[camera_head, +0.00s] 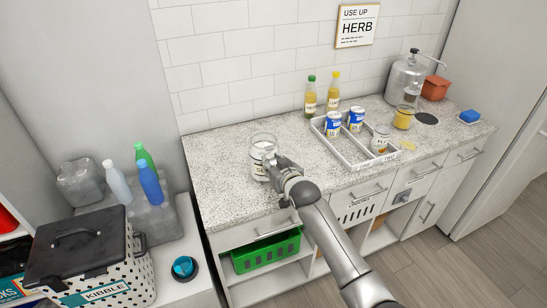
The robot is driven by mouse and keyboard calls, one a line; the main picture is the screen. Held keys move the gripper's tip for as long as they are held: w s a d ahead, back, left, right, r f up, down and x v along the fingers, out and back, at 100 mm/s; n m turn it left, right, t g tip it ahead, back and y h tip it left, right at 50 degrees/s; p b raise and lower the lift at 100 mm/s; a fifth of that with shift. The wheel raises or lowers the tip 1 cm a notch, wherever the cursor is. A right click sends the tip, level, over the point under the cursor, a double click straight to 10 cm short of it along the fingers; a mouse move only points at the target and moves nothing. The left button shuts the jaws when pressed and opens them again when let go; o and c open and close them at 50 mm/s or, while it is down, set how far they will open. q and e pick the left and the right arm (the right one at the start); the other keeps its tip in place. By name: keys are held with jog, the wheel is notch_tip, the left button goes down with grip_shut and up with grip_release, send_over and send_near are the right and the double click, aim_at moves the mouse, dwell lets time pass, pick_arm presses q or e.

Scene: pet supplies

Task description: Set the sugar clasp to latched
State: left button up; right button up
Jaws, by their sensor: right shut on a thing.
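A clear glass jar (262,144) with pale contents and a white label stands near the left end of the speckled counter. Its label is partly covered, so I cannot read whether it is the sugar jar. My right gripper (273,165) is at the jar's front right side and is shut on part of it. The clasp itself is hidden behind the gripper or too small to make out, so its state does not show. My left gripper is not in view.
A white divided tray (352,169) with cans and a jar stands right of my arm. Two bottles (310,95) stand behind it. A metal dispenser (407,75) is at the back right. A green crate (266,252) sits below the counter, and a kibble bin (88,262) stands at lower left.

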dwell(0.4)
jog(key=o, duration=1)
jog(key=shift+v, duration=6)
jog(key=shift+w+r, duration=0.1)
